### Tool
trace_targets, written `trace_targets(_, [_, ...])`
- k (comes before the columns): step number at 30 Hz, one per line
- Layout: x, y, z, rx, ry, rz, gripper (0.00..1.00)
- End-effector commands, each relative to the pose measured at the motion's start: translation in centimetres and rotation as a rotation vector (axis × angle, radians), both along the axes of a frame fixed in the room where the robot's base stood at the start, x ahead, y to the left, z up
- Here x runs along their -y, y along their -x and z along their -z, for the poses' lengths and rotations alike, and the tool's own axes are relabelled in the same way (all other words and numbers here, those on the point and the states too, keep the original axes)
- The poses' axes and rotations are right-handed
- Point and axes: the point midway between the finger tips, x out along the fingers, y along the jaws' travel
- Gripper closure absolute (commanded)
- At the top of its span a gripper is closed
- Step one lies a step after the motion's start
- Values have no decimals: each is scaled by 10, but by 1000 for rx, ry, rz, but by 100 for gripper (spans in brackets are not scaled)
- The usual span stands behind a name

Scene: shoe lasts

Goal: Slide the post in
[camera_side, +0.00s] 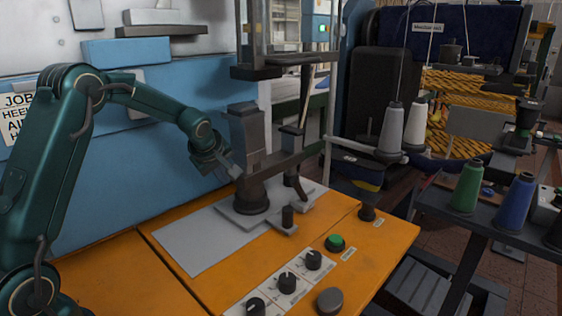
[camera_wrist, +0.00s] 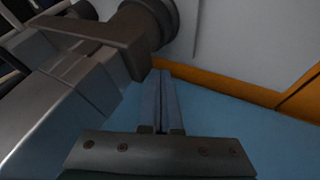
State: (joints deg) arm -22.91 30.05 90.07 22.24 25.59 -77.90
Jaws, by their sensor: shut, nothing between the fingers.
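My gripper (camera_side: 234,170) is at the left of the dark upright column (camera_side: 246,135) in the side view, its fingers pointing down and right toward it. In the wrist view the two fingers of my gripper (camera_wrist: 161,76) lie together with nothing between them. The column stands upright on a round foot (camera_side: 251,197) over a grey base plate (camera_side: 228,212). In the wrist view a grey metal body (camera_wrist: 65,105) and a dark round part (camera_wrist: 145,25) lie left of and beyond the fingers. I cannot tell which upright piece is the task's post.
A lever arm (camera_side: 300,158) reaches right from the column. Knobs (camera_side: 287,282) and a green button (camera_side: 335,243) sit on the orange table (camera_side: 130,272). A blue panel (camera_side: 160,120) stands behind. Thread spools (camera_side: 467,187) stand at the right.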

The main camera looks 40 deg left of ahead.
Motion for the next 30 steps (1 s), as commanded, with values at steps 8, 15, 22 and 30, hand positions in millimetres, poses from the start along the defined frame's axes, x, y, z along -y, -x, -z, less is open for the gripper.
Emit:
trace_targets(8, [0, -3, 0, -1, 1, 0, 100])
trace_targets(15, [0, -5, 0, 0, 0, 0, 100])
trace_targets(22, [0, -29, 1, 1, -1, 2, 100])
trace_targets(30, [0, -50, 0, 1, 0, 0, 100])
